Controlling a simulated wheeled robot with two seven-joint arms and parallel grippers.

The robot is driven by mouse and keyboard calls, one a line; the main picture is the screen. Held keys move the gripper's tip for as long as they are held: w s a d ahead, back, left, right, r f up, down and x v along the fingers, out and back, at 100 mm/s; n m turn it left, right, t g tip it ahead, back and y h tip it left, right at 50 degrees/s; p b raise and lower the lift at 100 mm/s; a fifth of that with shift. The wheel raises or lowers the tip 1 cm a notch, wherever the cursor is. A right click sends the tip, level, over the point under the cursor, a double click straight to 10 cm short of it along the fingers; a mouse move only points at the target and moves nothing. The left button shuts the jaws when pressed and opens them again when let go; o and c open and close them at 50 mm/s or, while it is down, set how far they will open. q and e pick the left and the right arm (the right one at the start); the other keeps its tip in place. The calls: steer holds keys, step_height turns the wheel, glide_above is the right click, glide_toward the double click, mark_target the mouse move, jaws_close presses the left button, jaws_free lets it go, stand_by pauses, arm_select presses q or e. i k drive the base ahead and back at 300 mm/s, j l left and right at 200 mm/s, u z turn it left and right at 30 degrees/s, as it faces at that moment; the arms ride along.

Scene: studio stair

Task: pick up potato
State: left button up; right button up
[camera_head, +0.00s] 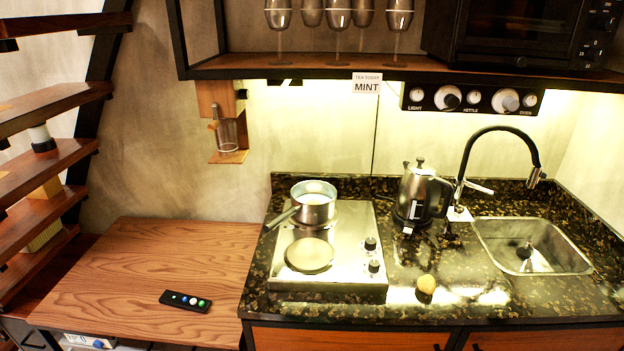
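The potato (427,284) is a small, round, tan-brown thing lying on the dark speckled counter (425,308), near its front edge. It sits to the right of the hotplate, in front of the kettle and to the left of the sink. Nothing covers it or touches it from the side. Neither of my grippers shows in the head view.
The steel hotplate (330,272) carries a saucepan (313,203). A kettle (420,196) stands behind the potato, and a black tap (535,160) arches over the sink (500,240). The wooden table (130,270) holds a remote (185,301). A shelf (300,68) overhangs the counter.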

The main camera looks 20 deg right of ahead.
mark_target(426, 283)
steer(key=z, duration=1.5)
